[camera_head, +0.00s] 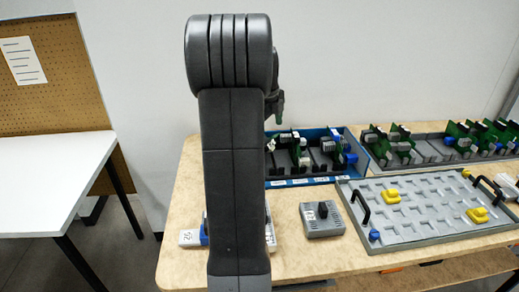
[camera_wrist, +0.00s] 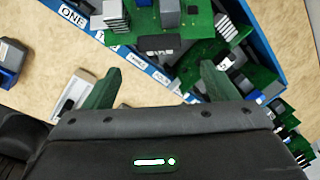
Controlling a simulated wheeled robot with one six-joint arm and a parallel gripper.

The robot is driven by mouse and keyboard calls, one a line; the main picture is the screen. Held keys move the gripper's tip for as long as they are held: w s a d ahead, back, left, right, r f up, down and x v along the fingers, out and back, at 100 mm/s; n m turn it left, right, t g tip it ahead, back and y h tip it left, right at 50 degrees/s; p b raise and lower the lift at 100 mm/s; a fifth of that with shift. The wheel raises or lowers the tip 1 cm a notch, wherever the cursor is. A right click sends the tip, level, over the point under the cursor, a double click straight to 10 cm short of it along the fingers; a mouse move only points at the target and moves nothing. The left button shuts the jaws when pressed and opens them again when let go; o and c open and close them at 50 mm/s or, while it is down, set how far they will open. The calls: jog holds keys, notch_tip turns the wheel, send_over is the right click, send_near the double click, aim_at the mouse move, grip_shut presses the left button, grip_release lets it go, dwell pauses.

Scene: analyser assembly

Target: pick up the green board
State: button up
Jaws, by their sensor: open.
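My gripper (camera_wrist: 160,68) is open in the wrist view, with its two dark green fingers spread apart and nothing held between them. A green board (camera_wrist: 200,52) with grey blocks and a dark part on it lies beyond the fingertips, at the edge of a blue tray (camera_wrist: 128,52). Any gap between fingers and board is hard to judge. More green boards (camera_wrist: 262,75) show to the right. In the head view my gripper (camera_head: 279,106) is mostly hidden behind my arm, above the blue tray (camera_head: 310,180) with several boards in slots. I cannot tell which board the task means.
A grey tray (camera_head: 430,150) with several green boards stands at the back right. A grey plate (camera_head: 430,232) with black handles and yellow pieces lies in front. A small grey box (camera_head: 322,222) with a black knob stands near the middle. A white table (camera_head: 45,180) is at left.

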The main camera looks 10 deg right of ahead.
jog(key=shift+w+d+f, duration=0.1)
jog(key=shift+w+f, duration=0.1)
jog(key=shift+f, duration=1.15)
jog(key=shift+w+d+f, duration=0.1)
jog(key=shift+w+f, duration=0.1)
jog(key=shift+f, duration=1.15)
jog(key=c, duration=1.3)
notch_tip(320, 180, up, 10)
jog(key=shift+p, duration=0.35)
jog(key=shift+r, duration=0.15)
notch_tip(320, 180, up, 4)
jog(key=p, duration=0.4)
